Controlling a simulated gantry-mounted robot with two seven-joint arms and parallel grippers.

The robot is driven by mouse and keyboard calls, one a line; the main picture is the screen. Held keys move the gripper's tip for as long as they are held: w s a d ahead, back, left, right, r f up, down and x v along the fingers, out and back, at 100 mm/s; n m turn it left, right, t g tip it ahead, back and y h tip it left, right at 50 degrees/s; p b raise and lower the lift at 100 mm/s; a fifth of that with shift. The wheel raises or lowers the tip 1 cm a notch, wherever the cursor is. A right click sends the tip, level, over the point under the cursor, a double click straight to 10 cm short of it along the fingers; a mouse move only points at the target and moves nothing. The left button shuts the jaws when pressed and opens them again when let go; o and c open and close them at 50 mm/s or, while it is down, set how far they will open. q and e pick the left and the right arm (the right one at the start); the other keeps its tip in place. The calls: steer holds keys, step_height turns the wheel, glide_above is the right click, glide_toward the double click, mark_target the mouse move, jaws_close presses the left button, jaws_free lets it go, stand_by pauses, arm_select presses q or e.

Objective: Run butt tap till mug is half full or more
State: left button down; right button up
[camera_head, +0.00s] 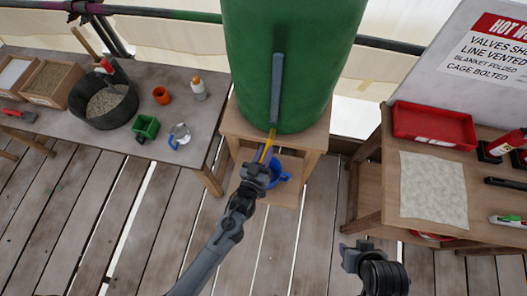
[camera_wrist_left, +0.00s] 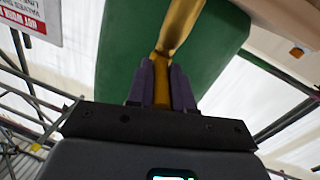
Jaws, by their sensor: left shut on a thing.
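The green water butt (camera_head: 310,60) stands on a wooden stand, with a grey-blue vertical strip (camera_head: 277,88) on its front. A brass-yellow tap (camera_head: 268,144) sticks out low on the butt. My left gripper (camera_head: 261,163) is at the tap, and in the left wrist view its purple fingers (camera_wrist_left: 162,85) are shut on the brass tap part (camera_wrist_left: 176,28). A blue mug (camera_head: 283,177) stands on the lower shelf under the tap, partly hidden by my left gripper. Its water level cannot be seen. My right gripper (camera_head: 352,252) is low at right, away from the butt; its fingers are unclear.
The left table holds a black bucket (camera_head: 106,103), an orange cup (camera_head: 161,95), a green box (camera_head: 145,127), a white bottle (camera_head: 198,89) and a clear mug with blue (camera_head: 179,135). The right bench holds a red tray (camera_head: 434,125) and a pale cloth (camera_head: 433,185).

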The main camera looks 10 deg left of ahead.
stand_by(0.4)
arm_select(q)
steer(key=c, duration=1)
jaws_free()
steer(key=s, duration=0.7)
steer(key=s+a, duration=0.1)
steer(key=s, duration=0.2)
steer(key=shift+s+a, duration=0.1)
steer(key=shift+s, duration=0.3)
